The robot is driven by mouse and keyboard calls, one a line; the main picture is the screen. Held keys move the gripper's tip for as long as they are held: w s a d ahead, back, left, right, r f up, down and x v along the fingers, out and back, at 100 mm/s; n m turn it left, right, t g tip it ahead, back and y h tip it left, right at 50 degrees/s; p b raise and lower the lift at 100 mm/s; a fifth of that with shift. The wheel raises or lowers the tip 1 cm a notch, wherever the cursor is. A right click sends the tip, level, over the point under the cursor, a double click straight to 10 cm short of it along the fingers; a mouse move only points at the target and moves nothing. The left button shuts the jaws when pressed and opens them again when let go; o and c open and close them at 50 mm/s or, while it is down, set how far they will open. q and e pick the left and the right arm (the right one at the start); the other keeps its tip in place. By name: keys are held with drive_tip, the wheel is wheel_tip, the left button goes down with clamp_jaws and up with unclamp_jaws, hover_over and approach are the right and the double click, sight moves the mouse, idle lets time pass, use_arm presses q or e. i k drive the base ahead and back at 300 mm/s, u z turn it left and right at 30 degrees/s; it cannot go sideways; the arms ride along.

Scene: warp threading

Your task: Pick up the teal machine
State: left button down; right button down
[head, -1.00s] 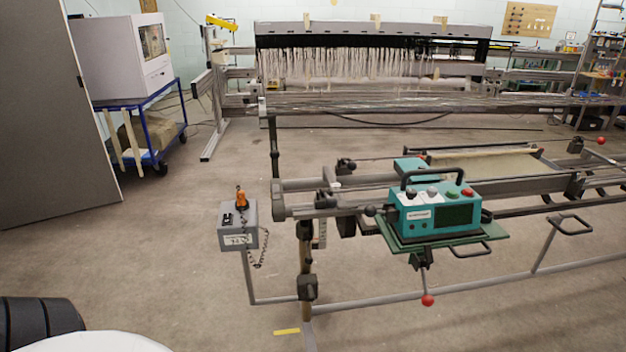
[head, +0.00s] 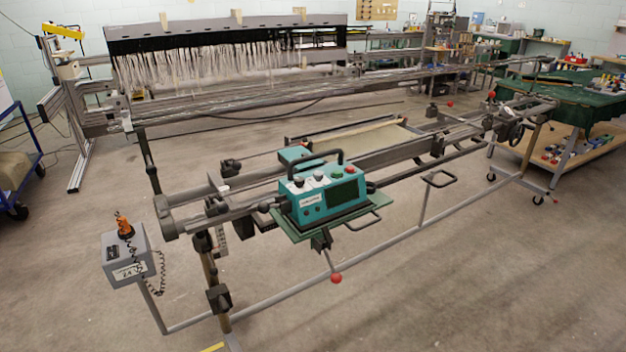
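The teal machine (head: 328,195) is a box with a dark top handle, a dark panel, and red and pale knobs on top. It sits upright on a green plate (head: 296,234) mounted on the near rail of a long metal frame, near the middle of the head view. A smaller teal part (head: 293,155) shows just behind it. Neither of my grippers is in view.
The long metal frame (head: 300,298) runs from lower left to upper right. A grey box (head: 128,256) with an orange-topped part stands at its left end. A green-topped table (head: 570,97) is at the right. The floor (head: 470,285) in front is clear.

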sight(315, 205)
drive_tip(key=z, duration=1.9)
drive_tip(key=i, duration=1.15)
drive_tip(key=u, duration=1.75)
